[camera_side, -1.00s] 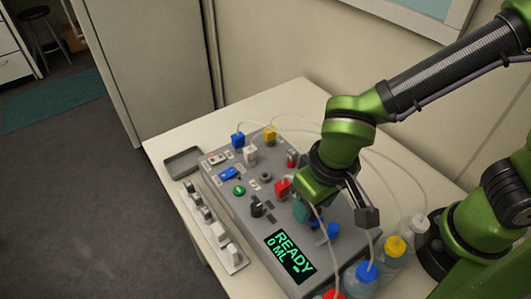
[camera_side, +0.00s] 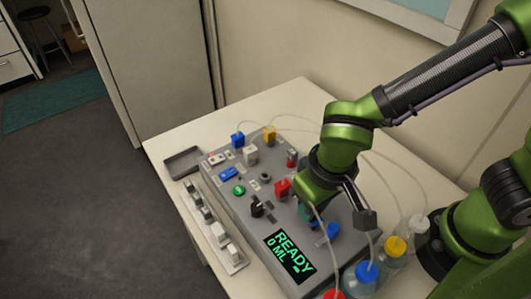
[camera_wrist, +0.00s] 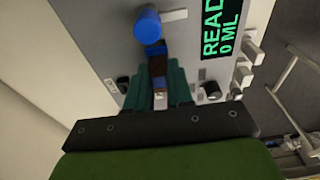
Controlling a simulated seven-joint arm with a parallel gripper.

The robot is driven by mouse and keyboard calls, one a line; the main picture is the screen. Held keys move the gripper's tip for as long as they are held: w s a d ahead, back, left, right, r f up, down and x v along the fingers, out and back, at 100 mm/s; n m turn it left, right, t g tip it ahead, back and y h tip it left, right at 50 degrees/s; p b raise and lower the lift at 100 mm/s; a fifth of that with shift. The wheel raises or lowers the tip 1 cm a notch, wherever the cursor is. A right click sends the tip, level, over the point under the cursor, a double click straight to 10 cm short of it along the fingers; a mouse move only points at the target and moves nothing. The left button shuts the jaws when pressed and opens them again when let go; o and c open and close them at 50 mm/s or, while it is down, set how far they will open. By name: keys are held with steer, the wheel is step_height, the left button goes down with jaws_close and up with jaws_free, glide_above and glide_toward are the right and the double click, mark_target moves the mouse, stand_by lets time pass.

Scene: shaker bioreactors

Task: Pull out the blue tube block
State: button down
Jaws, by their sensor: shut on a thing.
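A blue block (camera_side: 237,140) with a pale tube sits upright at the back left of the grey panel (camera_side: 222,199). My gripper (camera_wrist: 159,88) is over the panel's right part, away from that block. Its teal fingers are shut on a small dark brown and blue piece (camera_wrist: 157,67). This piece adjoins a blue round knob (camera_wrist: 147,25), which also shows in the side view (camera_side: 333,230). I cannot tell whether the held piece is joined to the knob.
Yellow (camera_side: 269,134), white (camera_side: 250,154) and red (camera_side: 283,188) blocks stand on the panel. A lit display (camera_side: 289,257) reads READY 0 ML. Capped bottles (camera_side: 361,280) stand at the front right. Thin tubes arch behind my gripper. A grey tray (camera_side: 183,162) lies at left.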

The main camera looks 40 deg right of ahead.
steer(key=shift+r, duration=0.25)
steer(key=shift+r, duration=0.35)
steer(key=shift+r, duration=0.25)
steer(key=shift+r, duration=0.5)
steer(key=shift+r, duration=1.5)
